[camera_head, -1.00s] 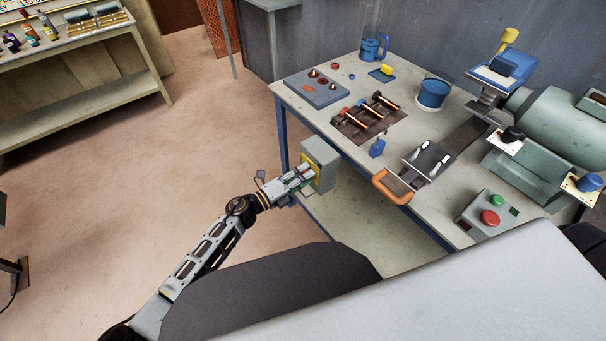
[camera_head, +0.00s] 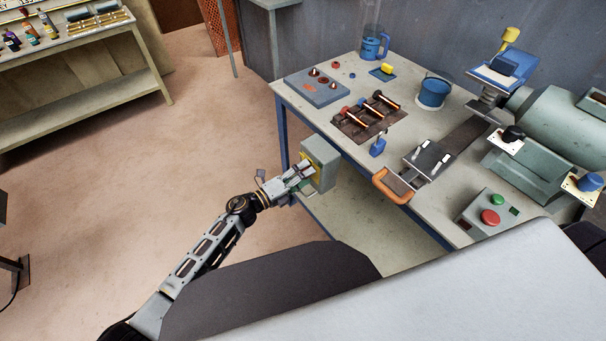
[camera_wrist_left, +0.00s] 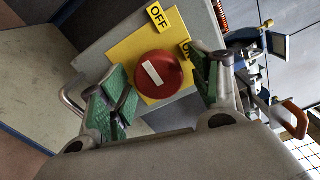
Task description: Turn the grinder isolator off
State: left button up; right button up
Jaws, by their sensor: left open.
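The grinder isolator is a grey box (camera_head: 323,160) at the table's left front edge in the head view. In the left wrist view its yellow plate (camera_wrist_left: 125,50) carries a round red knob (camera_wrist_left: 172,78) with a white bar. The OFF label (camera_wrist_left: 158,15) lies above the knob. The ON label (camera_wrist_left: 187,48) is partly hidden by a finger. My left gripper (camera_head: 303,176) is open in front of the plate. In the left wrist view its green-padded fingers (camera_wrist_left: 160,98) are on either side of the knob, with visible gaps. My right gripper is not in view.
The table (camera_head: 345,88) holds an orange handle (camera_head: 392,187) at its front edge, right of the isolator. A box with green and red buttons (camera_head: 487,212) and a green machine (camera_head: 550,130) stand further right. The floor (camera_head: 150,170) left of the table is clear.

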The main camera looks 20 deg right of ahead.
pick_arm(q)
jog(key=shift+s+a, duration=0.1)
jog(key=shift+a, duration=0.05)
jog(key=v, duration=1.1)
jog(key=shift+a, duration=0.35)
jog(key=shift+s+a, duration=0.1)
dwell(0.5)
